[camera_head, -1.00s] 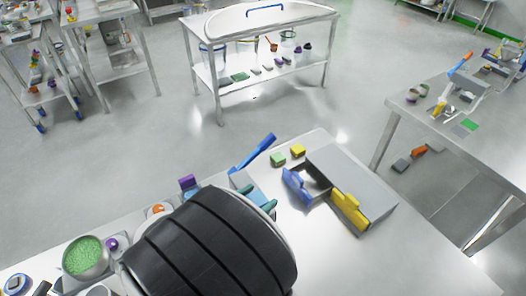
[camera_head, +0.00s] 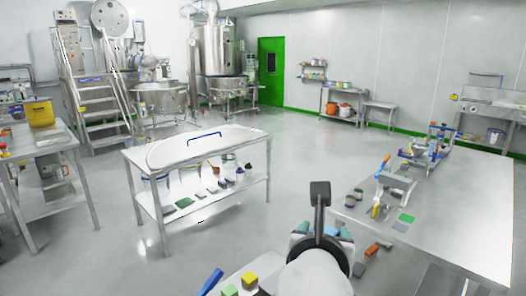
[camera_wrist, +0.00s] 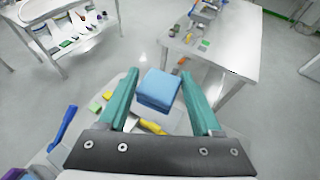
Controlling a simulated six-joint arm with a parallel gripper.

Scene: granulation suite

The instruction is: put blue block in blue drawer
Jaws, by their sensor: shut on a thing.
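My gripper (camera_wrist: 160,75) has teal fingers and is shut on the blue block (camera_wrist: 157,90), which sits between them in the wrist view. In the head view my gripper (camera_head: 322,230) is raised near the right-hand bench, and its own arm hides the block. The yellow drawer handle (camera_wrist: 152,127) shows just below the block in the wrist view. The blue drawer cannot be made out now; the block and gripper cover that part in the wrist view, and it is hidden or out of frame in the head view.
A green block (camera_head: 230,290) and a yellow block (camera_head: 249,279) lie on my worktable, beside a blue-handled tool (camera_head: 211,280). A steel bench (camera_head: 450,205) with equipment stands to the right. An orange thing (camera_head: 372,250) lies on the floor. A low table (camera_head: 200,150) stands ahead.

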